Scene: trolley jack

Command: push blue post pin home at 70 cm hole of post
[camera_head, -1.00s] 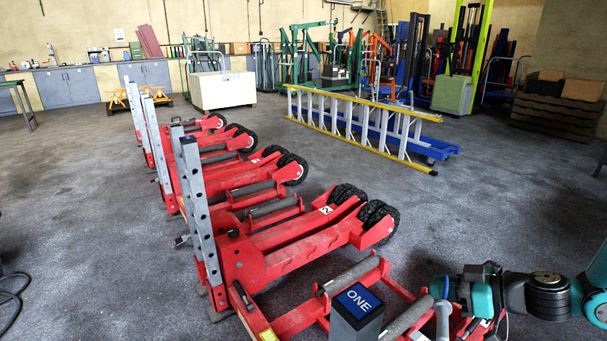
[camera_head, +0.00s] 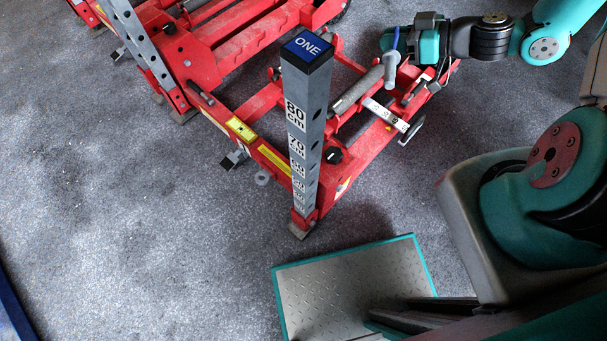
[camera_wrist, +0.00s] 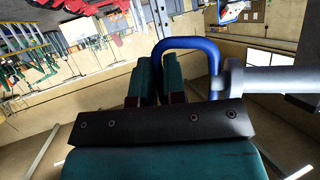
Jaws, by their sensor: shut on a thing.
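The blue post pin has a blue loop handle (camera_wrist: 188,44) and a thick grey shaft (camera_wrist: 268,80). My gripper (camera_wrist: 160,72) is shut on the loop in the wrist view. In the head view my gripper (camera_head: 394,42) holds the pin (camera_head: 389,72) right of the post's top, apart from it, with the grey shaft pointing down. The grey post (camera_head: 305,130) stands upright with a blue "ONE" cap and a column of holes. Its labels run down from 80 cm, with the 70 cm label (camera_head: 297,147) below that. The pin's tip is not clear.
The red jack frame (camera_head: 262,150) with rollers spreads behind and right of the post. A tread plate with teal edging (camera_head: 345,285) lies in front. The floor at left is clear.

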